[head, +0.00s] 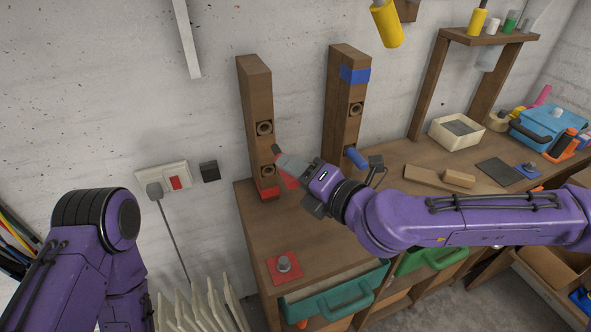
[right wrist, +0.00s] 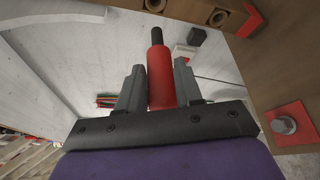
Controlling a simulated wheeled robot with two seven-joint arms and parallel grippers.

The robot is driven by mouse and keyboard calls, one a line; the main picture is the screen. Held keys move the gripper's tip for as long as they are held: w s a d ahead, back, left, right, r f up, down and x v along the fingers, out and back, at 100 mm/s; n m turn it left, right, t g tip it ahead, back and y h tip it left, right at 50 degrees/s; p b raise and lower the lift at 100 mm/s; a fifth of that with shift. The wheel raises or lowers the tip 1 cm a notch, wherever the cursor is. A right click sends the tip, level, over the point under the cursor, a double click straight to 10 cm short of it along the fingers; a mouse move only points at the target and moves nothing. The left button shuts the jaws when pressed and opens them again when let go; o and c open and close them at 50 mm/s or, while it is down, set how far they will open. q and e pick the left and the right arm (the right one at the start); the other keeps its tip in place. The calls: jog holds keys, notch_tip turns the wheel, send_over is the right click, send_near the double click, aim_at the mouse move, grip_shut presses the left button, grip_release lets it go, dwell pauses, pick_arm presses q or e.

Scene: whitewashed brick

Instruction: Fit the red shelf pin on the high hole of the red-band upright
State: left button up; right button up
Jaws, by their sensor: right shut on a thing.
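The red-band upright (head: 257,100) stands at the left end of the bench, with a red band (head: 268,192) at its foot. Its high hole (head: 264,128) looks empty; its low hole (head: 267,171) is below. My right gripper (head: 289,164) is just right of this upright, near the low hole's height. It is shut on the red shelf pin (right wrist: 161,75), whose dark tip (right wrist: 156,35) points away from the palm. The tip looks clear of both holes, which show along the upper edge of the right wrist view. My left gripper is out of view; only my left arm shows.
A blue-band upright (head: 342,120) stands to the right, with a blue pin (head: 357,158) at its low hole. A red pad (head: 292,277) with a bolt lies at the bench's front left. A wooden block (head: 432,181) and cream box (head: 455,132) are farther right.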

jog(key=shift+w+f, duration=0.1)
jog(key=w, duration=0.2)
jog(key=w+a, duration=0.1)
jog(key=w, duration=0.2)
jog(key=shift+w+a+b, duration=0.3)
jog(key=shift+a+b, duration=0.1)
jog(key=shift+b, duration=0.35)
dwell(0.5)
dwell(0.3)
